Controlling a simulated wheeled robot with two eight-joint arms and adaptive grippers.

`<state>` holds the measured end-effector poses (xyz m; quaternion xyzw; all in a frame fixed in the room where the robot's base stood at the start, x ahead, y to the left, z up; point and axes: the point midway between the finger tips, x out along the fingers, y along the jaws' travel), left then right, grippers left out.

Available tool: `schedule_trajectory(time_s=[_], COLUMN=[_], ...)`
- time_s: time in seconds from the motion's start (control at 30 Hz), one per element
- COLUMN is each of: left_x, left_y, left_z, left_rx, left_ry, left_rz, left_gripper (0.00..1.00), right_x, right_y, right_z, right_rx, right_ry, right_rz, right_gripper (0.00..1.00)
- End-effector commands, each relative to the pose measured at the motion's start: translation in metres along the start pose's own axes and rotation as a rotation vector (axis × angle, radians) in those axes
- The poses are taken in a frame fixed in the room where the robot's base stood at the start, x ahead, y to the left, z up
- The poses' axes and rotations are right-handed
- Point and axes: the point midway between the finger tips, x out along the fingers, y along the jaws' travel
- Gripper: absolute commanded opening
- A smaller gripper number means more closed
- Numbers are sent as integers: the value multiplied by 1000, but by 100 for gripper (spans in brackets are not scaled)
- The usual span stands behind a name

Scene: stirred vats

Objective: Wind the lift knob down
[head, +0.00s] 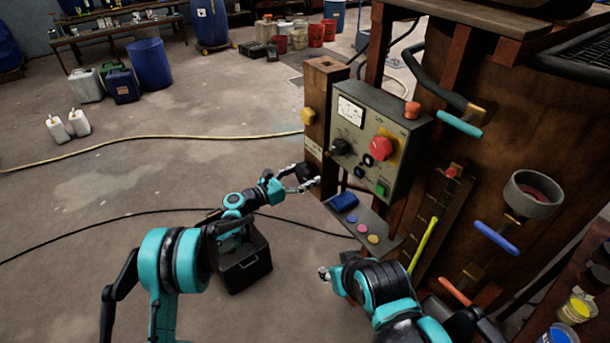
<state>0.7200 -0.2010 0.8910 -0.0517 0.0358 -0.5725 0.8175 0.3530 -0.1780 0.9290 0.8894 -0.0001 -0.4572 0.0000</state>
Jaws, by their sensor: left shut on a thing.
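A dark knob (304,171) is on the lower side of the wooden post (322,100), left of the grey control box (380,135). My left gripper (303,183) is at this knob and shut on it; the fingers hide part of it. No label on the knob can be read. My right gripper (325,273) is low in front of the small shelf, apart from the knob; its fingers are too small to read.
The box carries a black knob (340,146), a red knob (381,149) and a green button (381,188). Below is a shelf with a blue item (343,201) and coloured discs. Handles stick out from the vat at right.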

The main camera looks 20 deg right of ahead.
Motion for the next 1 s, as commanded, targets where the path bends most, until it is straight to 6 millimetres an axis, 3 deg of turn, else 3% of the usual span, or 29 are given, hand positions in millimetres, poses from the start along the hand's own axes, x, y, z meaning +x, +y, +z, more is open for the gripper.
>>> schedule_trajectory(time_s=[1.0], left_x=[0], left_y=[0], left_z=[-2], left_rx=[-956], left_ry=[3], left_rz=[-1], left_gripper=[45], right_x=[0], right_y=[0], right_z=[0], right_rx=[0], right_ry=[0], right_rz=[0], right_gripper=[40])
